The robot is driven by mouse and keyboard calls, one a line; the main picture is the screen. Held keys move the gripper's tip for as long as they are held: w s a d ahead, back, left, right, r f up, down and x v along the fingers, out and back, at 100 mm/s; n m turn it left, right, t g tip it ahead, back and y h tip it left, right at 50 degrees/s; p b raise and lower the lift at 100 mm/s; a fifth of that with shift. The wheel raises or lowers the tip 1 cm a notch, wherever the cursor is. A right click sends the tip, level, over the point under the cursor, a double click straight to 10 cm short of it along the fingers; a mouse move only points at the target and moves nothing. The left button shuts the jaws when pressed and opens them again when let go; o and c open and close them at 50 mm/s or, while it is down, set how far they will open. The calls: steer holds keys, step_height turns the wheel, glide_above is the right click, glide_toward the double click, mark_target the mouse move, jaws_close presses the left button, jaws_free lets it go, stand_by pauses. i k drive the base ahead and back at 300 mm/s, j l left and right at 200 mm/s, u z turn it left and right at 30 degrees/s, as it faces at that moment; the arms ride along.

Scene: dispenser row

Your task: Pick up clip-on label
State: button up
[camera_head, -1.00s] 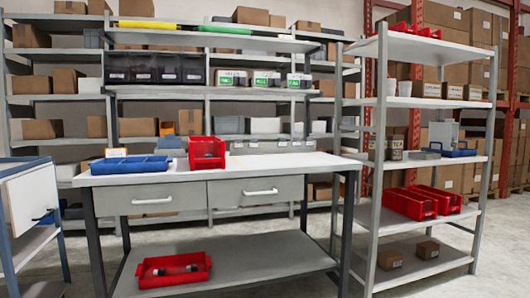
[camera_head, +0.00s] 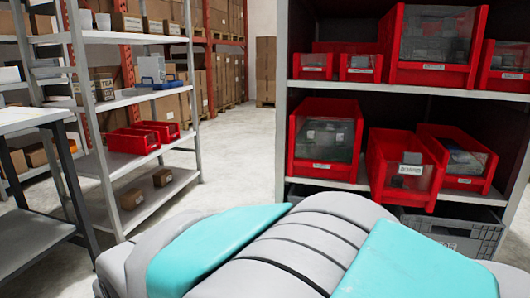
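I cannot make out a clip-on label lying loose in this view. Small white labels show on the fronts of red bins in the dark shelf unit at right, such as the label (camera_head: 321,167) on the middle-shelf bin (camera_head: 327,110). Whether any of them is the clip-on one, I cannot tell. My gripper is not in view. A grey and teal part of my own body fills the bottom of the view.
The dark shelf unit (camera_head: 380,88) stands close at right, with a grey crate (camera_head: 455,236) low down. A metal rack (camera_head: 120,104) at left holds red bins (camera_head: 133,141) and small boxes. A workbench edge (camera_head: 30,118) is at far left. Floor (camera_head: 238,150) is clear between.

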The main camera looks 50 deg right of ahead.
mark_target(406, 168)
steer(key=z, duration=2.2)
